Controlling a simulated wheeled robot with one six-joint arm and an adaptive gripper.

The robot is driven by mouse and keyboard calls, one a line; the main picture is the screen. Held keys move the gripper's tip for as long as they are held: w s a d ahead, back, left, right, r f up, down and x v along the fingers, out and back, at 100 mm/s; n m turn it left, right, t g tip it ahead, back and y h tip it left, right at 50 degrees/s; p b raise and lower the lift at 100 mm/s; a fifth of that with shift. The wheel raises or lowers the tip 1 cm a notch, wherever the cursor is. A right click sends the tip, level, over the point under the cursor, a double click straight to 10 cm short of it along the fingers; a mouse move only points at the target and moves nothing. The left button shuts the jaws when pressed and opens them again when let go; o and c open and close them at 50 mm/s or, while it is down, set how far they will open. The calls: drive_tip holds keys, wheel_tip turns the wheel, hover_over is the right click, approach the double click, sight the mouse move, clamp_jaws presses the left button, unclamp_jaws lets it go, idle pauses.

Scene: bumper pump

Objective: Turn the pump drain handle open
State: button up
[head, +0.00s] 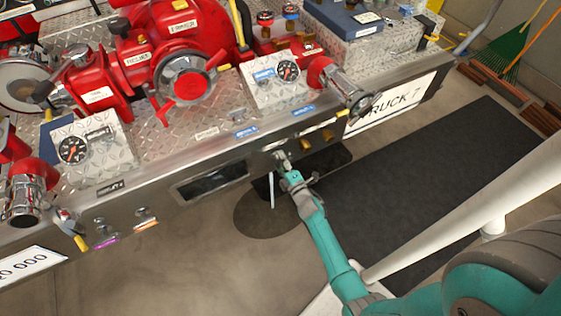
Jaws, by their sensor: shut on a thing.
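The pump drain handle (279,155) is a small metal fitting on the front face of the truck's steel bumper, right of the dark rectangular opening. My gripper (285,167) is shut on it, at the end of my teal arm that reaches up from the lower right. The fingers hide most of the handle, so its exact angle cannot be told. A thin pale vertical streak (271,190) hangs below the bumper just left of my gripper; whether it is water or a rod is unclear.
Two yellow-brass fittings (317,138) sit on the bumper face right of my gripper. Above are the red pump (185,35), gauges (287,71) and a chrome outlet (345,85). A dark mat (440,170) lies on the floor at right. Space before the bumper is clear.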

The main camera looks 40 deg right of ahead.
drive_tip(key=shift+n, duration=0.7)
drive_tip(key=o, duration=1.2)
drive_tip(key=shift+c, duration=0.2)
drive_tip(key=v, duration=1.2)
